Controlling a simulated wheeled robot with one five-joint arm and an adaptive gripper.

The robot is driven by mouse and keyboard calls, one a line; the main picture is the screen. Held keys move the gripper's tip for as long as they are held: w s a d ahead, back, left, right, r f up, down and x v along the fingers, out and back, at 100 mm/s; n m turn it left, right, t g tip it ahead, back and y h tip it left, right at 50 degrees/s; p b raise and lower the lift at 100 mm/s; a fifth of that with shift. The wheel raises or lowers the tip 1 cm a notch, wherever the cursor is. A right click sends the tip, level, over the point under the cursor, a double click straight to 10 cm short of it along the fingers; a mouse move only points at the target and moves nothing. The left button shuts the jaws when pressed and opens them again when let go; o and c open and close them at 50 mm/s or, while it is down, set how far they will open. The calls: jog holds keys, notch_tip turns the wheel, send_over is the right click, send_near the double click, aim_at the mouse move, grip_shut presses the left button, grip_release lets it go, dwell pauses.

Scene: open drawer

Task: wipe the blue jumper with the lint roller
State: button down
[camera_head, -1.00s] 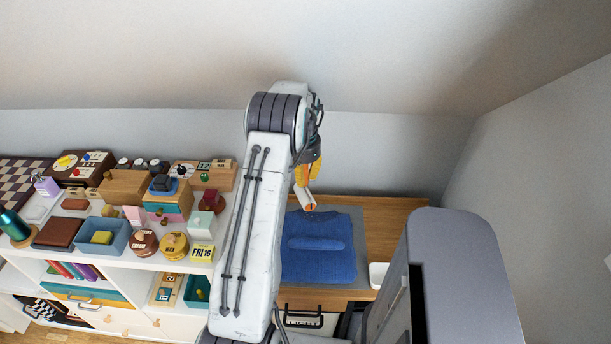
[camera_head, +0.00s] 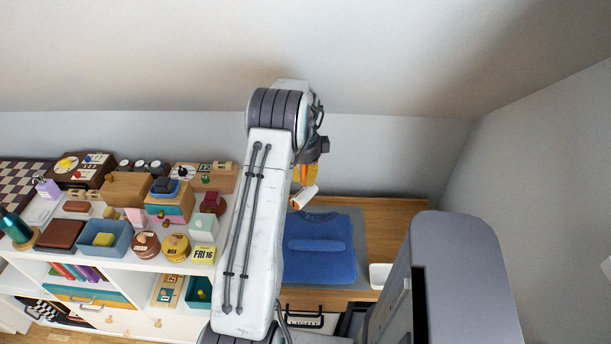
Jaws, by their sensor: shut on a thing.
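The blue jumper (camera_head: 320,262) lies folded on a grey mat (camera_head: 358,228) on the wooden top at the right. The lint roller (camera_head: 304,197) has a white roll and an orange part, and is held tilted above the far left edge of the jumper. It appears apart from the cloth, though the exact gap is hard to judge. My gripper (camera_head: 310,165) is shut on the lint roller. My arm hides part of the gripper and the left side of the wooden top.
A white dish (camera_head: 380,275) stands right of the jumper. A white shelf (camera_head: 120,262) at the left is crowded with boxes, a blue bin (camera_head: 104,240) and wooden toys. The wooden top (camera_head: 400,215) is bare at the back right, with walls behind.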

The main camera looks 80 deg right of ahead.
jog(key=shift+m, duration=0.8)
